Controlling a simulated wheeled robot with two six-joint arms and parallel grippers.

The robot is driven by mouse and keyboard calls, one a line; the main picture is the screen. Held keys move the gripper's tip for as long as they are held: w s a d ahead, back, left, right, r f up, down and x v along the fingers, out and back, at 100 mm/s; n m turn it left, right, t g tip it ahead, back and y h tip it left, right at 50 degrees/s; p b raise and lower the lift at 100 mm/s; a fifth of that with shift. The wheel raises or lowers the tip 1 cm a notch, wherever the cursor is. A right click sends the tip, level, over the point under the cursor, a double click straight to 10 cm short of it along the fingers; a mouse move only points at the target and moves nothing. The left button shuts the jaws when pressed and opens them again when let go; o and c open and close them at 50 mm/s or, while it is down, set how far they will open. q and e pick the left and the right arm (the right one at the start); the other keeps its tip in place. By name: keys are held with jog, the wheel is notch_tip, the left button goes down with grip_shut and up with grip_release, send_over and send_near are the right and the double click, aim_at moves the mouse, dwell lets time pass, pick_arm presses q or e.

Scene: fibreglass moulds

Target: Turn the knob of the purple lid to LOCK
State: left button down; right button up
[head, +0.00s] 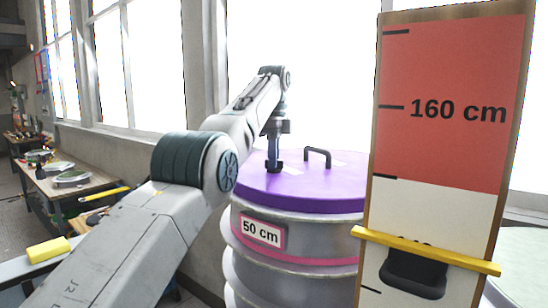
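The purple lid (310,190) lies on top of a large grey ribbed drum (300,233) with a "50 cm" label. A dark handle (318,153) stands on the lid towards its back. My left arm reaches in from the left, and my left gripper (274,164) points straight down at the left part of the lid. A small dark shape at its fingertips touches or nearly touches the lid; I cannot tell whether it is the knob or the fingertips. Pale patches beside it may be labels, too small to read. My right gripper is out of view.
A tall red and white measuring board (445,120) with a yellow slider bar (425,251) stands in front at right and hides the lid's right edge. A workbench (75,188) with tools stands at left. A yellow block (48,250) lies at lower left. Windows are behind.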

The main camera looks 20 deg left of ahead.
pick_arm(q)
jog(key=shift+n, duration=0.4)
jog(key=n, duration=0.3)
jog(key=shift+n, duration=0.3)
jog(key=n, duration=0.4)
jog(key=shift+n, duration=0.3)
jog(key=n, duration=0.4)
jog(key=shift+n, duration=2.5)
jog(key=c, duration=1.4)
grip_release()
jog(key=shift+c, duration=0.2)
